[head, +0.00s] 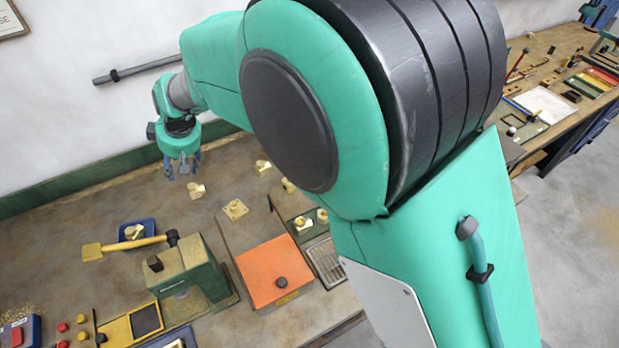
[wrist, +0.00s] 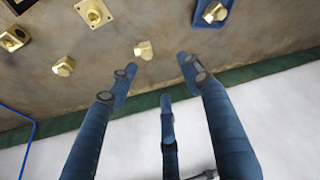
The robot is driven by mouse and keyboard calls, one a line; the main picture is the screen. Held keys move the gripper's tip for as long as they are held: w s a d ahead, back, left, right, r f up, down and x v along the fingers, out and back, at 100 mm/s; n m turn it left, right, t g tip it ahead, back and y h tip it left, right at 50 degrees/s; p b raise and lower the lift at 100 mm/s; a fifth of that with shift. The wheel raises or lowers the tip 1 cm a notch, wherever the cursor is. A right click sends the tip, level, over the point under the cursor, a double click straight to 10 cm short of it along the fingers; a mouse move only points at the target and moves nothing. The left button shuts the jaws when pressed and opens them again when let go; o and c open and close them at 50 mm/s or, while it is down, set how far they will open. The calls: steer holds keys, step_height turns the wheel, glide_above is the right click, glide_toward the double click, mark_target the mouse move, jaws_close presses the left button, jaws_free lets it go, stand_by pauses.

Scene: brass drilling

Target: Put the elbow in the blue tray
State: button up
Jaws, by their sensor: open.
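A small brass piece that looks like the elbow (head: 196,190) lies on the bench just below and right of my gripper in the head view; it also shows in the wrist view (wrist: 143,50), beyond the fingertips. The blue tray (head: 150,224) stands nearer the camera, and its edge shows at the top of the wrist view (wrist: 225,17). Another brass piece (wrist: 215,12) lies in the tray. My gripper (head: 182,170) is open and empty above the bench near the wall, fingers (wrist: 160,75) apart from the elbow.
A brass square flange (head: 235,209), a hex-like brass piece (head: 262,166) and another brass piece (head: 288,185) lie to the right. A hammer (head: 130,246) lies beside the tray, by a green machine (head: 190,270). The wall with its green strip (wrist: 150,103) is close behind my gripper.

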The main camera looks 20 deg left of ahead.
steer(key=w+d+r+m+t, duration=0.1)
steer(key=w+d+r+m, duration=0.3)
steer(key=d, duration=0.6)
steer(key=w+d+r, duration=0.1)
steer(key=d+r, duration=0.5)
steer(key=d, duration=0.5)
steer(key=w+d+r+m+t, duration=0.1)
steer(key=w+d+r, duration=0.3)
steer(key=d, duration=0.6)
steer(key=s+d+r+m+t+h, duration=0.1)
steer(key=s+d+r+m, duration=0.15)
steer(key=d, duration=0.75)
steer(key=s+d+r+m+h, duration=0.1)
steer(key=s+d+r+m, duration=0.15)
steer(key=d, duration=0.85)
steer(key=s+d+f+m+t+h, duration=0.1)
steer(key=s+d+m, duration=0.4)
steer(key=s+d, duration=1.2)
steer(key=d+h, duration=0.1)
steer(key=d, duration=0.2)
steer(key=shift+s+f+m, duration=0.2)
steer(key=shift+s+m, duration=0.1)
steer(key=shift+m, duration=0.1)
steer(key=shift+d+f, duration=0.1)
step_height(320, 180, down, 2)
steer(key=shift+f+b, duration=0.1)
steer(key=shift+b, duration=1.05)
